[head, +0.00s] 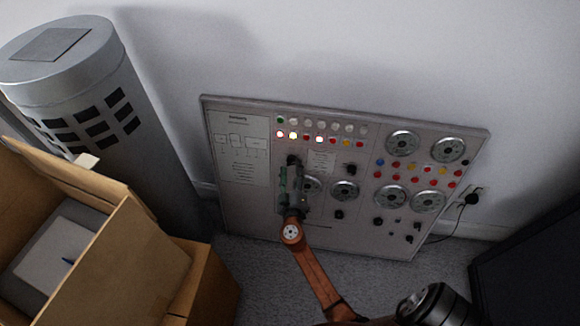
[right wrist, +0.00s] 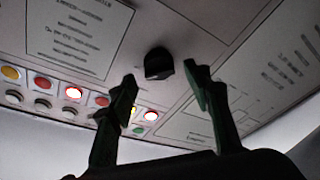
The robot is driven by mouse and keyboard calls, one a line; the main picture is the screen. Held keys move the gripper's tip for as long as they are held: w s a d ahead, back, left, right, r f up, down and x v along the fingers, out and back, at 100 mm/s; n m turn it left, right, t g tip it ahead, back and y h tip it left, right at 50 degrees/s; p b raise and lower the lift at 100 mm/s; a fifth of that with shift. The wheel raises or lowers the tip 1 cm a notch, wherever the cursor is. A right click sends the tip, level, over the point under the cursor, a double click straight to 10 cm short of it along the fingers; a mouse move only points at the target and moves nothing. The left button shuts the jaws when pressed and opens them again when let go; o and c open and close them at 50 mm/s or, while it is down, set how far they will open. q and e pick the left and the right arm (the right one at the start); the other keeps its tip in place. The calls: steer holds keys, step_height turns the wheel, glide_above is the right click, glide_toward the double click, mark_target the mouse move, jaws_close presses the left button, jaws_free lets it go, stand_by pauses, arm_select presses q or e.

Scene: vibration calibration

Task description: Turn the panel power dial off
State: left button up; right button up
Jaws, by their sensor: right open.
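The control panel (head: 240,205) leans against the wall, with its face towards me. A black dial (head: 293,160) sits left of the panel's middle, below the rows of lights. In the right wrist view the same black dial (right wrist: 158,63) appears in the gap between the fingers, slightly beyond their tips. My right gripper (head: 291,176) is open and empty in front of the panel, partly covering the area below the dial. Its two green-grey fingers (right wrist: 160,80) stand apart, one on each side of the dial, with no visible contact. My left gripper is not in view.
Lit and unlit buttons (head: 319,139) run above the dial. Another black knob (head: 350,169) and round metal gauges (head: 344,190) are to its right. A cardboard box (head: 120,260) and a grey cylinder (head: 95,100) stand left. Carpet (head: 270,265) lies below the panel.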

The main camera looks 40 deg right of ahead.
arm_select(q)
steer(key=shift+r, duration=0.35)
arm_select(e)
steer(key=shift+w+d, duration=0.4)
steer(key=shift+w, duration=0.15)
steer(key=shift+c, duration=0.5)
steer(key=c, duration=1)
